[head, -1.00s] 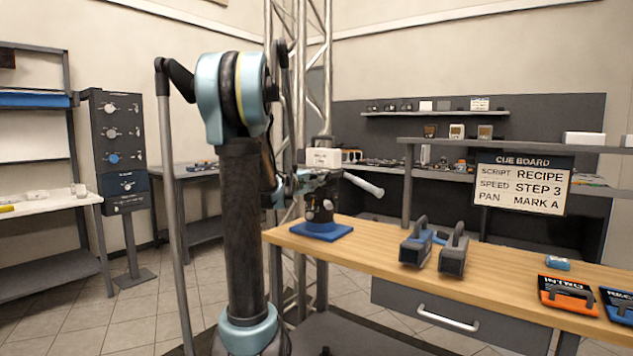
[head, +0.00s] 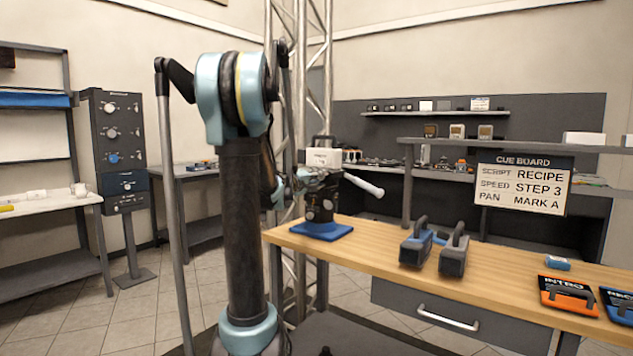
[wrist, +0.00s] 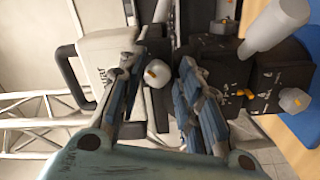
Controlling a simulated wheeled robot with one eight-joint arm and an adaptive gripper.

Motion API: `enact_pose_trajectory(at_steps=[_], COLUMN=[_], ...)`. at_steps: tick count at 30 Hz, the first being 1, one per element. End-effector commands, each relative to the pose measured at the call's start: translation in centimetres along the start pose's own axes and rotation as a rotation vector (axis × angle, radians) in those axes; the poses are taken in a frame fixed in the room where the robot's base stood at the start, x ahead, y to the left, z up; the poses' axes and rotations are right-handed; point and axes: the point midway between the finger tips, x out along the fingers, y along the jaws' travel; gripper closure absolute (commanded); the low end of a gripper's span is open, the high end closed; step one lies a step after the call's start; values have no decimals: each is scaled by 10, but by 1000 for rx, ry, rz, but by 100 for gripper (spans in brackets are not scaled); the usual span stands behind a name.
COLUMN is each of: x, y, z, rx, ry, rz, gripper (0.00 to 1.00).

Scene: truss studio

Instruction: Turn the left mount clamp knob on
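The camera mount (head: 318,205) is a dark unit on a blue base at the left end of the wooden bench. In the wrist view, a small pale round knob (wrist: 157,73) with an orange mark lies between the fingers of my gripper (wrist: 161,66). I cannot read a label that confirms it is the left clamp knob. The fingers are apart on either side of it, with gaps visible. In the head view my gripper (head: 312,177) is at the upper part of the mount, and the knob is hidden there.
More knobs show in the wrist view, one grey (wrist: 294,100) on the dark block. A pale handle bar (head: 363,185) sticks out to the right of the mount. A white box (head: 323,157) is at its top. Grey handled blocks (head: 454,252) stand further right on the bench.

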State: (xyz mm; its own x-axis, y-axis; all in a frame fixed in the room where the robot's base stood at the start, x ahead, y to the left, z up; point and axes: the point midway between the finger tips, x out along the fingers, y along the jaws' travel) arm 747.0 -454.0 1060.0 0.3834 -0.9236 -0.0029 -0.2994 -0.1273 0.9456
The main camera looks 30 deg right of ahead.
Motion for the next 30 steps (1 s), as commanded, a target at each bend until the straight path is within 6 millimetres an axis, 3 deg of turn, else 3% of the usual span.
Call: enact_pose_trajectory(at_steps=[14, 30], x=[-8, -100], y=[1, -1], z=[-1, -2], rx=[-3, -3], ry=[1, 3], rz=[1, 0], gripper=[58, 58])
